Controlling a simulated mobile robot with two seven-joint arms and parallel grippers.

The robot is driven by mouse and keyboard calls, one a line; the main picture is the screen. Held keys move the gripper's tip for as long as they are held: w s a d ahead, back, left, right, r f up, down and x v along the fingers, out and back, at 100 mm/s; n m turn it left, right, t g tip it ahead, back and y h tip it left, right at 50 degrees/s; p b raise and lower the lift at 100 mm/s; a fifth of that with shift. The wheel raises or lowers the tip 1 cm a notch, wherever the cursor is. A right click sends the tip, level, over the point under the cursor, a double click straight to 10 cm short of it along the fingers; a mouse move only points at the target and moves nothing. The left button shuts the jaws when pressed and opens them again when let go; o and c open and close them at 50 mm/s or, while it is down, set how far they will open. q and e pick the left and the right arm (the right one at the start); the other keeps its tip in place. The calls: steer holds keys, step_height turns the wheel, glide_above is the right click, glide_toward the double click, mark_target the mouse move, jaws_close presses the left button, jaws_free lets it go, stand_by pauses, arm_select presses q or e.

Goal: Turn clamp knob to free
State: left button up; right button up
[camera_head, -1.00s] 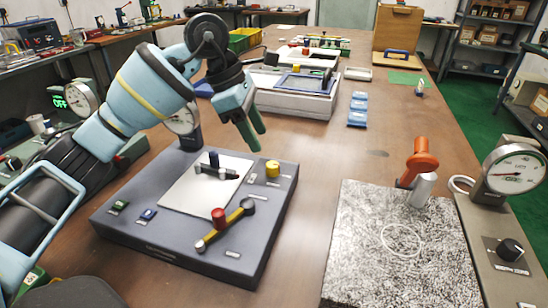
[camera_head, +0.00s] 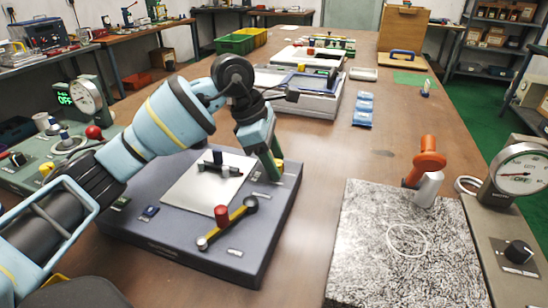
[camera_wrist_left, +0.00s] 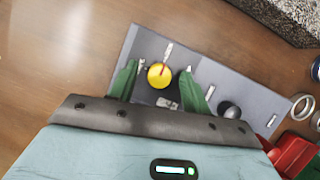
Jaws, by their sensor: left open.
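The yellow knob (camera_wrist_left: 159,76) stands on the grey fixture box (camera_head: 215,262) and carries a thin dark pointer mark. I take it to be the clamp knob. In the wrist view my left gripper (camera_wrist_left: 158,67) is open, with one green finger on each side of the knob; I cannot tell whether they touch it. In the head view the left gripper (camera_head: 272,172) is low over the box's right back part and hides most of the knob. My right gripper does not show.
On the box are a light plate (camera_head: 186,200) with a dark bar, a red knob (camera_head: 221,215) and a yellow lever (camera_head: 232,224). A speckled slab (camera_head: 365,250) with an orange-handled tool (camera_head: 428,165) lies to the right, beside a dial gauge (camera_head: 522,172).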

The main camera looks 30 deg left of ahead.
arm_select(q)
steer(key=c, duration=0.7)
steer(key=shift+c, duration=1.4)
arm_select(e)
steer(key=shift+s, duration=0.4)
